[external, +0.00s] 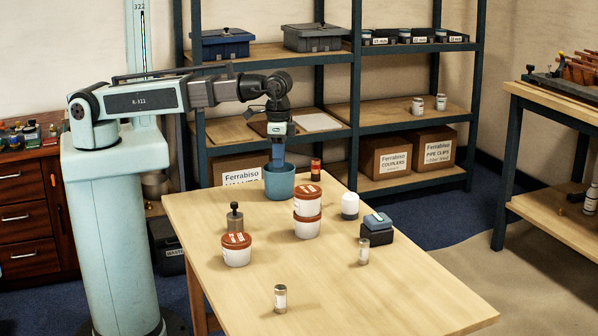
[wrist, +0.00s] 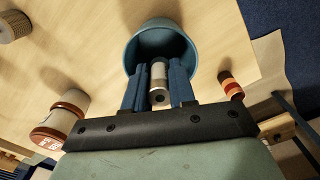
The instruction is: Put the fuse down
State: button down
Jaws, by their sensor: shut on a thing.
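My gripper (external: 278,160) points down over the blue pot (external: 280,187) at the far end of the table. In the wrist view the two blue fingers (wrist: 159,83) are shut on the fuse (wrist: 158,72), a small cylinder with a pale band and metallic ends. The fuse lies between the fingers, over or within the mouth of the blue pot (wrist: 135,52). The pot's wall hides the fingertips and the fuse in the external view. I cannot tell whether the fuse touches the pot's bottom.
Stacked red-lidded tubs (external: 307,228), another tub (external: 236,256), a black-knobbed weight (external: 235,222), a white jar (external: 349,206), a dark box (external: 376,236) and small labelled cylinders (external: 280,298) stand nearer. The table's front right is clear.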

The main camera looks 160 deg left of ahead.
jog(key=shift+f, duration=0.95)
jog(key=c, duration=0.8)
grip_release()
jog(key=shift+c, duration=0.2)
jog(key=shift+r, duration=3.5)
